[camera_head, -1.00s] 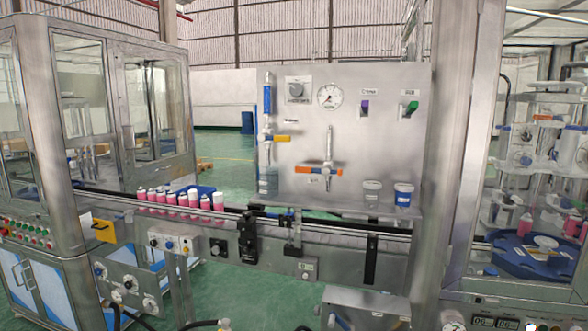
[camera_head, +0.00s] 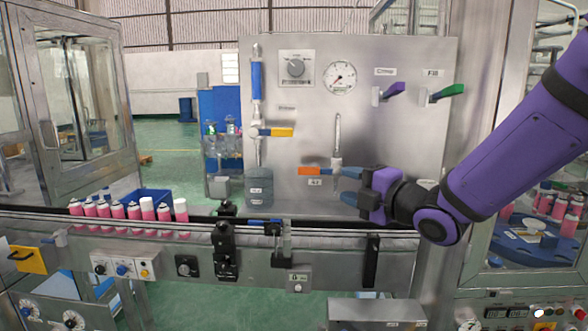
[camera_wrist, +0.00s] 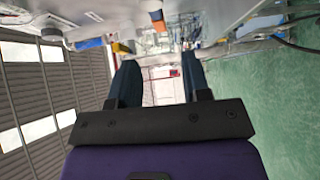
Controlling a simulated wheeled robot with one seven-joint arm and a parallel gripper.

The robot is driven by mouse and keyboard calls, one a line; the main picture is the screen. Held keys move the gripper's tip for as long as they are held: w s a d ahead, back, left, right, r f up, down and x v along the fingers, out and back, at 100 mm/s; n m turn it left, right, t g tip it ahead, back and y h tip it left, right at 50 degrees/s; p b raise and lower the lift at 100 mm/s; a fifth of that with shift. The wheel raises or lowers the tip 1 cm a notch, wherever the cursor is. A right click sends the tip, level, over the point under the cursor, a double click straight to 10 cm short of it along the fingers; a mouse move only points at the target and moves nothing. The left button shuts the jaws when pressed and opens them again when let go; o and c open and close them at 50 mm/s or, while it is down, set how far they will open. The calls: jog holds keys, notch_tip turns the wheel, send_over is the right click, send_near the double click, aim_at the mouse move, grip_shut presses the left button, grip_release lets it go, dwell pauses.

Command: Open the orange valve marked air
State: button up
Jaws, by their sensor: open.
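The orange valve handle (camera_head: 314,171) lies horizontal on the steel panel, pointing left from its vertical pipe. A small label, too small to read surely, sits just below it. My gripper (camera_head: 345,185) is open, with its blue fingers pointing left, just right of the valve in the picture. One finger is above the other, and the upper fingertip overlaps the valve's right end. I cannot tell whether they touch. In the wrist view, nothing shows between the two open fingers (camera_wrist: 158,65), and an orange piece (camera_wrist: 157,20), likely the handle, is beyond them.
On the panel (camera_head: 300,125) are a yellow handle (camera_head: 275,132), a pressure gauge (camera_head: 340,77), a purple lever (camera_head: 393,90) and a green lever (camera_head: 446,93). Below runs a conveyor with several pink cans (camera_head: 133,211). A black clamp (camera_head: 227,250) stands at its front.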

aim_at(313, 172)
jog(key=x, duration=1.1)
jog(key=shift+a+r, duration=0.15)
grip_shut()
